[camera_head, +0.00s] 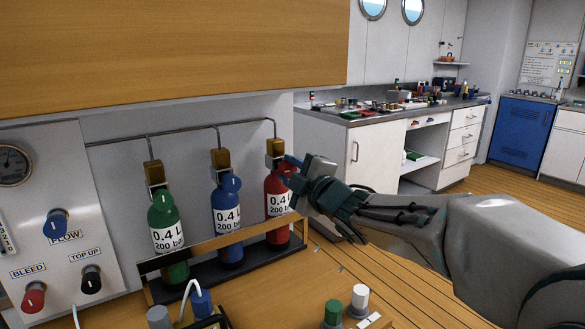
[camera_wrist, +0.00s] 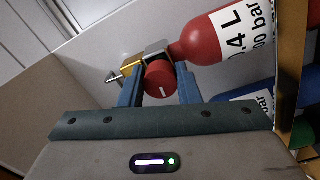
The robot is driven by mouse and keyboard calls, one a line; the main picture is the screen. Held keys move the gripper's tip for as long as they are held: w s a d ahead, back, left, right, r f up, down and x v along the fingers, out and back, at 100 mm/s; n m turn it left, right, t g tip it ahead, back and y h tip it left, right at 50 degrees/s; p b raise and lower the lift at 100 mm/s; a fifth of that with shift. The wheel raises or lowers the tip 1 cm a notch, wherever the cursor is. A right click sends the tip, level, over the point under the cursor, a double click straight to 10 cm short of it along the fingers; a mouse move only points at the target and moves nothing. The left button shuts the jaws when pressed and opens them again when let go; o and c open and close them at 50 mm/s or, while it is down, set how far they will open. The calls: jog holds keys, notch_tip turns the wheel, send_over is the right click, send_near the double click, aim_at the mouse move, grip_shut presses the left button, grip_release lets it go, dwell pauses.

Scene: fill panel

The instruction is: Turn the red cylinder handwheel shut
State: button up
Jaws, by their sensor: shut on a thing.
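The red cylinder (camera_head: 272,184) stands upright at the right end of the rack of three, with a brass valve block (camera_head: 276,148) on top. Its red handwheel (camera_wrist: 158,76), with a white mark on its face, shows in the wrist view between the two blue fingers of my gripper (camera_wrist: 158,88). The fingers are shut on the handwheel from both sides. In the head view my gripper (camera_head: 290,164) reaches in from the right, at the cylinder's neck, and hides most of the handwheel. The red cylinder (camera_wrist: 220,36) lies up and right of the handwheel in the wrist view.
The blue cylinder (camera_head: 229,242) and green cylinder (camera_head: 166,245) stand to the left in the same rack (camera_head: 222,242). A panel with knobs and a gauge (camera_head: 62,215) is at the far left. A wooden board (camera_head: 170,50) overhangs above. Wooden floor lies behind my arm.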

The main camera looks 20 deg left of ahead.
jog(key=m+p, duration=0.1)
jog(key=m, duration=0.3)
jog(key=shift+m+p, duration=0.4)
jog(key=m+p, duration=0.2)
jog(key=m, duration=0.1)
jog(key=shift+a+m, duration=0.1)
jog(key=shift+m, duration=0.3)
jog(key=m+p, duration=0.2)
jog(key=m, duration=0.2)
jog(key=shift+s+h+p, duration=0.1)
jog(key=shift+h+p, duration=0.2)
jog(key=shift+m+p, duration=1.2)
jog(key=shift+m, duration=1)
jog(key=shift+f+m, duration=0.1)
jog(key=shift+m, duration=0.2)
jog(key=o, duration=1)
jog(key=shift+a, duration=0.1)
jog(key=shift+c, duration=0.2)
